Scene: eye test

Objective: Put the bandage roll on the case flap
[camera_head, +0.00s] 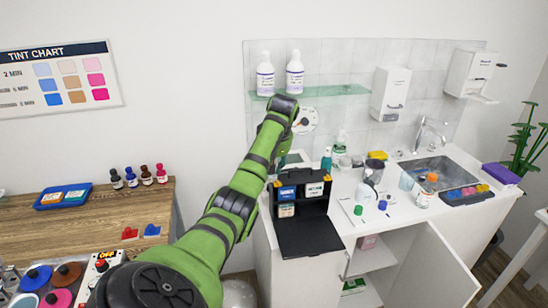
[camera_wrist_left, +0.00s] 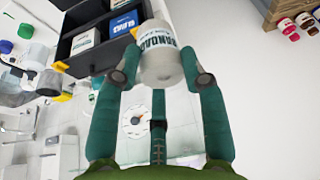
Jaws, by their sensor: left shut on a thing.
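The bandage roll (camera_wrist_left: 160,66) is a white cylinder with dark green lettering. In the left wrist view it sits between the two fingertips of my left gripper (camera_wrist_left: 161,78), which is shut on it. In the head view I cannot make out the roll, and the gripper is hidden by my green arm. The black case (camera_head: 315,206) stands open on the white counter, with several labelled boxes inside. Its case flap (camera_head: 308,238) lies flat in front, with nothing on it. The case also shows in the left wrist view (camera_wrist_left: 70,22), beside the roll. My right gripper is out of view.
Bottles and blue and green caps (camera_head: 382,205) stand right of the case, before the sink (camera_head: 440,172). A glass shelf (camera_head: 335,91) with two pump bottles hangs above. A cabinet door (camera_head: 432,265) stands open below. A wooden table (camera_head: 100,210) is at the left.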

